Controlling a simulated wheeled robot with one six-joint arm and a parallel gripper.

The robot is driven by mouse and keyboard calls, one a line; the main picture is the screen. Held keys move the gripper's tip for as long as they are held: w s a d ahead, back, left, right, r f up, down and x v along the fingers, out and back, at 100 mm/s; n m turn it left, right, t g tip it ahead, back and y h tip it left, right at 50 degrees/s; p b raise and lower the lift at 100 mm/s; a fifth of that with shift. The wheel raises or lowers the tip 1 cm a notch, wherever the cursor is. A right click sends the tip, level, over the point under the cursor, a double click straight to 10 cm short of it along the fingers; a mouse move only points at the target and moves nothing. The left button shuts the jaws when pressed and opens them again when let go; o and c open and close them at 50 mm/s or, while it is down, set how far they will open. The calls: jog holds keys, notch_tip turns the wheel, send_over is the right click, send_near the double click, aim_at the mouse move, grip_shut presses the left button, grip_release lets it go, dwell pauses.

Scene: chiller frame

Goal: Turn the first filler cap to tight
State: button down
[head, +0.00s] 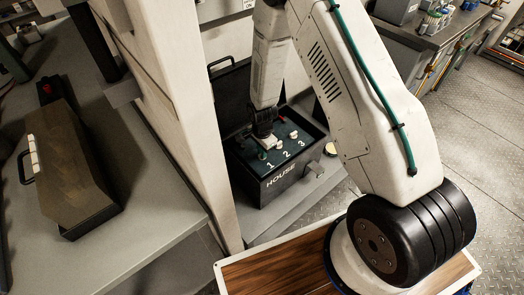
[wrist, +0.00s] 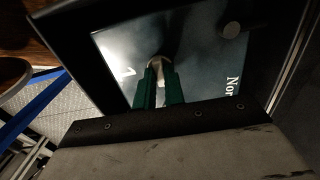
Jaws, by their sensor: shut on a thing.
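The dark open box (head: 285,178) marked HOUSE has a green panel (head: 284,160) numbered 1, 2 and 3. My gripper (head: 264,141) reaches straight down to the panel near the number 1. In the wrist view my gripper (wrist: 160,88) has its green fingers shut on a pale round cap (wrist: 157,62), apparently the first filler cap. The fingers hide much of the cap, and I cannot tell how tight it is. In the head view a pale piece (head: 293,134) sits near the number 3.
The raised box lid (head: 232,98) stands behind the panel. A white upright post (head: 170,90) rises close to the left of the box. A wood-topped surface (head: 275,272) lies in front.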

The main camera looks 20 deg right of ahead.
dwell(0.3)
jog(key=c, duration=1.5)
grip_release()
notch_tip(320, 180, up, 8)
jog(key=shift+f, duration=0.1)
